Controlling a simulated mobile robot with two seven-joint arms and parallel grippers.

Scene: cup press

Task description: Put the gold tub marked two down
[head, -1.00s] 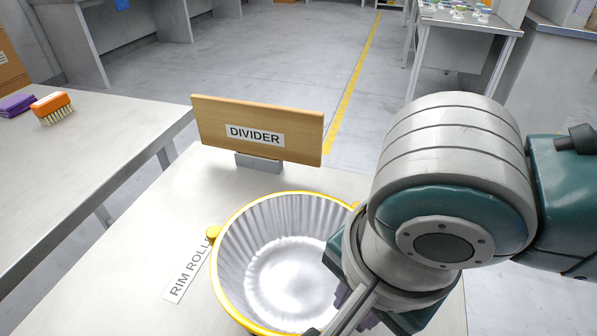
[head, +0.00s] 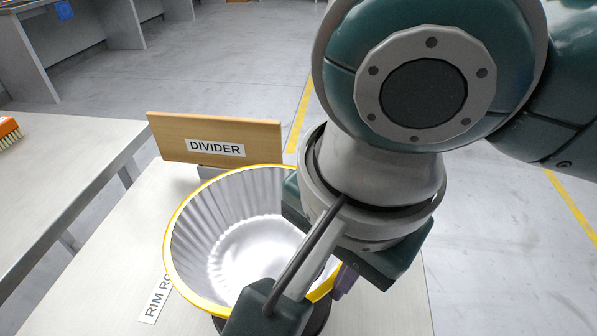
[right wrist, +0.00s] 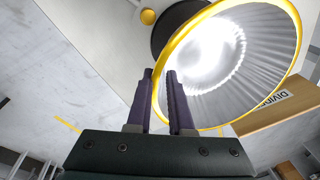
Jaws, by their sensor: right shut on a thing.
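A tub (head: 185,270) with a gold rim and a pale, silvery pleated inside is in the middle of the head view, above the near table. It also shows in the right wrist view (right wrist: 235,75), tilted. No number mark shows on it. My right gripper (right wrist: 163,75) is shut on the tub's rim, one purple finger on each side of the wall. In the head view my right wrist covers the tub's right side. A dark round base (right wrist: 166,32) shows beneath the tub, with a gold knob (right wrist: 147,16) beside it. My left gripper is not in view.
A wooden board labelled DIVIDER (head: 215,140) stands behind the tub. A partly hidden label starting RIM RO (head: 157,298) lies on the near table (head: 100,285). Another table (head: 60,180) stands at the left, with an orange brush (head: 8,133) at the picture's edge.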

